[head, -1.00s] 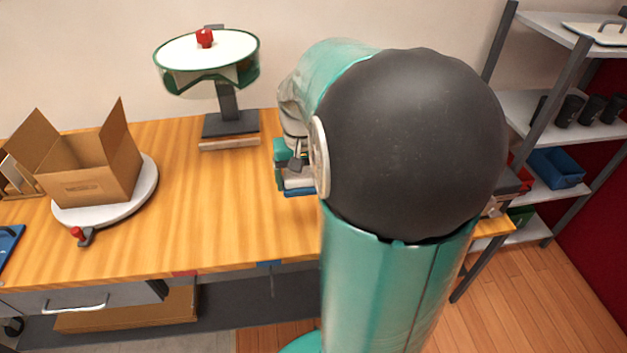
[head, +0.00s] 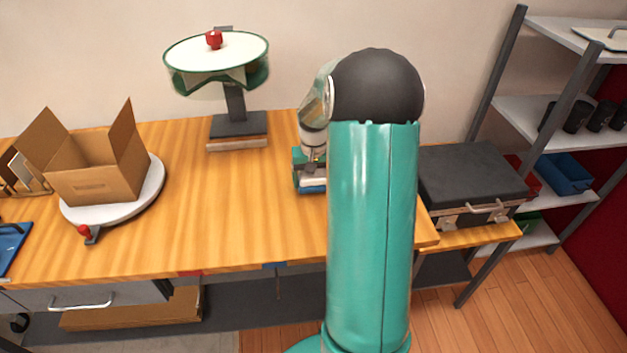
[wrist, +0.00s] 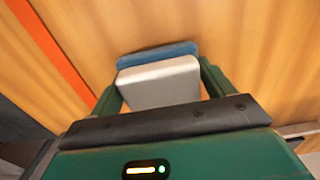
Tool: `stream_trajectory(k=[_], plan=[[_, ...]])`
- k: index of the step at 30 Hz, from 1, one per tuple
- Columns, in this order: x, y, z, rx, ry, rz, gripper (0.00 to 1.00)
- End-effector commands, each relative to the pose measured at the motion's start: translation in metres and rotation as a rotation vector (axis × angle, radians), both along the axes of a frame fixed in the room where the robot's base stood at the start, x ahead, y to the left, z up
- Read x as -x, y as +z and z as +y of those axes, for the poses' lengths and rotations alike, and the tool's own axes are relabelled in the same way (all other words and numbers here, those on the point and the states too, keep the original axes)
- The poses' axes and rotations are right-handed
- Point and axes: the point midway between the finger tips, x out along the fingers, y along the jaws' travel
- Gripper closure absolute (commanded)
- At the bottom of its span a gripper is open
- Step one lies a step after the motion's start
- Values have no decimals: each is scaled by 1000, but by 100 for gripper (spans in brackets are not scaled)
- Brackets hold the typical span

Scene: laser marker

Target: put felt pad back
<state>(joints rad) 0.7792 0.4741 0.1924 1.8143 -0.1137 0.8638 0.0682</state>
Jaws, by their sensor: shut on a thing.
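My gripper (head: 309,168) is over the wooden bench, right of the round-topped stand, and partly hidden behind my arm. In the wrist view, the green fingers of my gripper (wrist: 162,84) are shut on a pale grey block with a blue layer along its far side, which looks like the felt pad (wrist: 160,86). In the head view, the felt pad (head: 313,184) shows as a small white and blue piece under the gripper. The wood lies beyond it; I cannot tell whether the pad touches it.
The stand (head: 238,130) is at the back. An open cardboard box (head: 95,180) sits on a white turntable (head: 150,190) at left. A black case (head: 470,175) is right of my arm, near a shelf rack (head: 505,60). The bench middle (head: 220,210) is clear.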

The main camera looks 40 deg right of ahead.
Motion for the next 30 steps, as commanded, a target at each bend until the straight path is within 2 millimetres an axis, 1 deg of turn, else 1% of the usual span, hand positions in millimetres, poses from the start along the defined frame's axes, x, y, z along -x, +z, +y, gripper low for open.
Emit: stream_trajectory(k=[1, 3, 9, 13, 14, 16, 17, 25, 28, 30], plan=[[0, -6, 0, -1, 0, 2, 44], [0, -9, 0, 1, 1, -2, 44], [0, -8, 0, 1, 1, -2, 44], [0, -12, 1, 1, 2, -1, 44], [0, -12, 1, 1, 2, -1, 15], [0, -11, 1, 1, 2, -1, 1], [0, -11, 1, 1, 2, -1, 0], [0, -8, 0, 2, 1, -2, 0], [0, 1, 0, 3, 1, -2, 0], [-1, 13, 0, 4, 1, -4, 0]])
